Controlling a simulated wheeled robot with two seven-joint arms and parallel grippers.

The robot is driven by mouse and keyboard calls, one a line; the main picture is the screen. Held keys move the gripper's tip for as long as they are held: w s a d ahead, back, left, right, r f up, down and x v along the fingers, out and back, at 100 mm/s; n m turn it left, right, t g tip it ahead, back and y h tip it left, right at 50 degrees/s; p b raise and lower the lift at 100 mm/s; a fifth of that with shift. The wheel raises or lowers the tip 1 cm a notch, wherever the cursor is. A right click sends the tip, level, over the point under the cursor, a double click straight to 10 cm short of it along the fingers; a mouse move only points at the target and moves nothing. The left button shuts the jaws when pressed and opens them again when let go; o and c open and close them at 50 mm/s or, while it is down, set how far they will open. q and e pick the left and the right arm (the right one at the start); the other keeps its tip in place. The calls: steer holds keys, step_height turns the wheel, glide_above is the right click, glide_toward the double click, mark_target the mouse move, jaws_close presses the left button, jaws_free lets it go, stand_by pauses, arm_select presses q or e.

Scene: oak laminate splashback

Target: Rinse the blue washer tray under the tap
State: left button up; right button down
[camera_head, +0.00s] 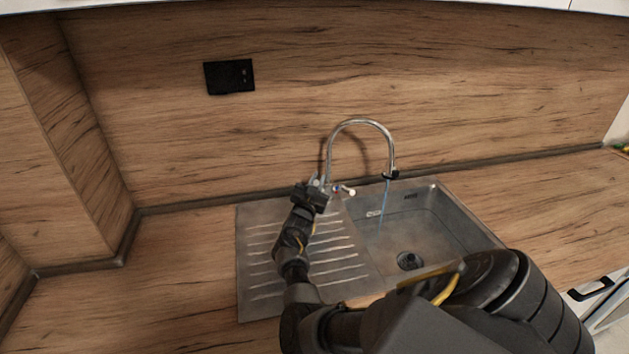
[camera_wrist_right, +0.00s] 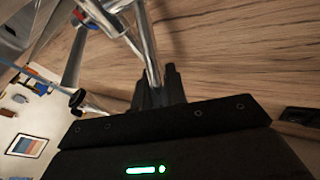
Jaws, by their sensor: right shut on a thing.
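The chrome tap (camera_head: 362,121) arches over the sink, and a thin bluish stream of water (camera_head: 385,200) falls from its spout into the basin. My right gripper (camera_head: 318,190) is at the tap's base, above the drainboard. In the right wrist view the dark fingers (camera_wrist_right: 160,86) are shut on a slim chrome rod (camera_wrist_right: 148,45), which looks like the tap's lever. Exactly how far the fingers wrap around it is hard to tell. I see no blue washer tray in either view. My left gripper is not in view.
The steel sink basin (camera_head: 445,222) has a dark drain (camera_head: 409,261) and looks empty apart from the water. The ribbed drainboard (camera_head: 256,262) is left of it. A black wall socket (camera_head: 229,77) is on the splashback. The wooden counter (camera_head: 180,265) at left is clear.

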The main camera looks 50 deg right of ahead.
steer(key=c, duration=1.4)
jaws_free()
steer(key=shift+r, duration=0.1)
